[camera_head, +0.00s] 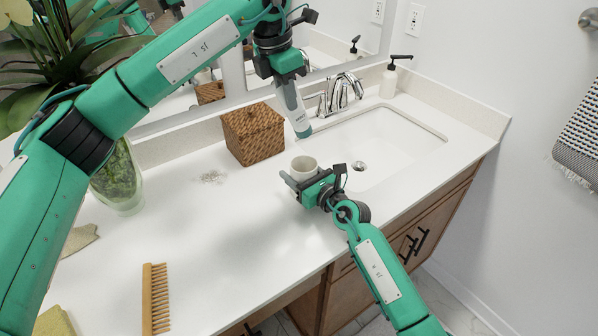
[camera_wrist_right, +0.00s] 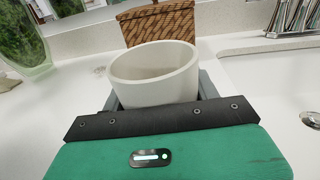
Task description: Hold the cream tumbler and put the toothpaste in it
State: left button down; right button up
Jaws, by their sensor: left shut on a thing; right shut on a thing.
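The cream tumbler (camera_head: 304,167) stands upright at the counter's front, left of the basin. My right gripper (camera_head: 300,184) is shut around it; in the right wrist view the tumbler (camera_wrist_right: 154,75) sits between the fingers and looks empty. The toothpaste (camera_head: 294,112), a white tube with a teal end, hangs nearly vertical from my left gripper (camera_head: 285,82), which is shut on its upper end. The tube's lower end is in the air above the tumbler, apart from it. The toothpaste is not in the right wrist view.
A woven basket box (camera_head: 252,134) stands behind the tumbler. The sink basin (camera_head: 385,150), faucet (camera_head: 342,93) and soap dispenser (camera_head: 390,76) are to the right. A plant in a glass vase (camera_head: 118,182) and a wooden comb (camera_head: 156,298) are on the left. The counter's middle front is clear.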

pick_arm(q)
notch_tip(320, 180, down, 12)
jog(key=shift+r, duration=0.25)
dwell(1.1)
jog(key=c, duration=1.3)
grip_release()
jog(key=r, duration=0.4)
jog(key=s+a+r, duration=0.1)
jog(key=r, duration=0.3)
jog(key=a+r, duration=0.1)
jog(key=r, duration=0.2)
jog(key=shift+s+r, duration=0.15)
jog(key=shift+r, duration=0.25)
pick_arm(e)
jog(key=o, duration=1.2)
